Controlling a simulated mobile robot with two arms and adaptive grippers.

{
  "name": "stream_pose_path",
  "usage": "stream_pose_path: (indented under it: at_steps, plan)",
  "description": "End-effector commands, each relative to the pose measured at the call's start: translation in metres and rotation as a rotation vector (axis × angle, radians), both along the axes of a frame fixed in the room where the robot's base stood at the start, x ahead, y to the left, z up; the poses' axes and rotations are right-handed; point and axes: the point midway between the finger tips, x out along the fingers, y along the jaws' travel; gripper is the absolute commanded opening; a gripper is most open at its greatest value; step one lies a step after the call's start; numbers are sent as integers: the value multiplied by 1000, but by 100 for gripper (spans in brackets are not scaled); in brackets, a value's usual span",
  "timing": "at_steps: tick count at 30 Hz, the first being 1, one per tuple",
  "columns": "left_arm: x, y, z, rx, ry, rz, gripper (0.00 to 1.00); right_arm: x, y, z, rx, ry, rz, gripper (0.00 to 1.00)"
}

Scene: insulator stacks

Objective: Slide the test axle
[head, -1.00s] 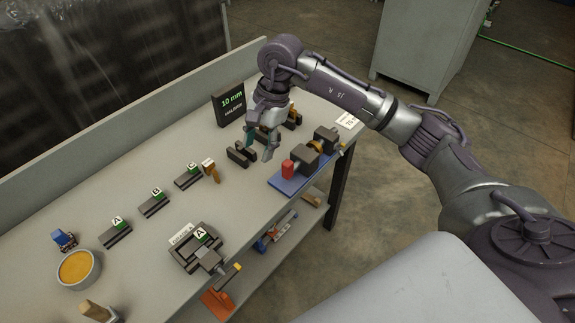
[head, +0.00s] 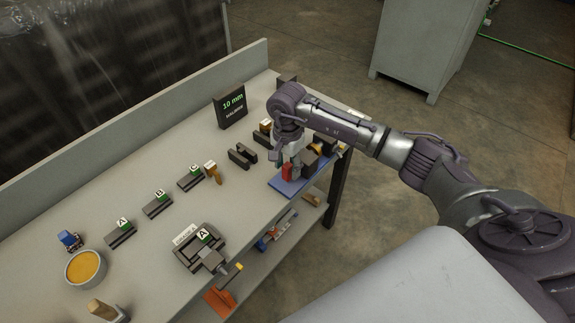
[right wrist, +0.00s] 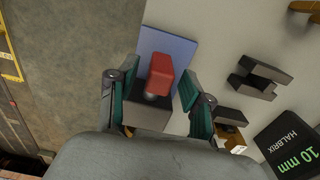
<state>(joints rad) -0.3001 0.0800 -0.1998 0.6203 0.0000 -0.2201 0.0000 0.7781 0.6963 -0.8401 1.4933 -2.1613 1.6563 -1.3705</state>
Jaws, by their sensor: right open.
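A red grip (head: 287,172), likely the test axle's end, stands at the front of a blue base plate (head: 281,187). In the right wrist view the red grip (right wrist: 161,73) lies between my fingers, with a short metal shaft (right wrist: 151,97) at a dark block (right wrist: 148,116). My right gripper (right wrist: 157,92) is open, with green-padded fingers either side of the red grip and gaps visible. In the head view my right gripper (head: 287,163) is over the blue plate and hides part of the fixture. My left gripper is not in view.
Dark holders (head: 242,156) stand left of the blue plate. A "10 mm" display (head: 231,107) stands at the back. Several labelled blocks (head: 157,205), a vise-like fixture (head: 200,251) and an orange-filled bowl (head: 86,268) sit further left. Bare tabletop (head: 232,205) lies between.

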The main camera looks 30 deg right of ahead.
Motion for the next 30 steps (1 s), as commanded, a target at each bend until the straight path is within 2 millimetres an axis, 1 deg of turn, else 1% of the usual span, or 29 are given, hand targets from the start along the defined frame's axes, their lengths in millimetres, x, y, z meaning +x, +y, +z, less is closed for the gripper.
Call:
stream_pose_path:
  at_steps: [4,13,22,30]
  plan:
    - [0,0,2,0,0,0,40,0,0,-10,0,1,-1,50]
    - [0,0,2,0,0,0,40,0,0,-12,0,0,0,50]
    - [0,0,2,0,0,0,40,0,0,-12,0,0,0,0]
    - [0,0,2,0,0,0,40,0,0,-12,0,0,0,0]
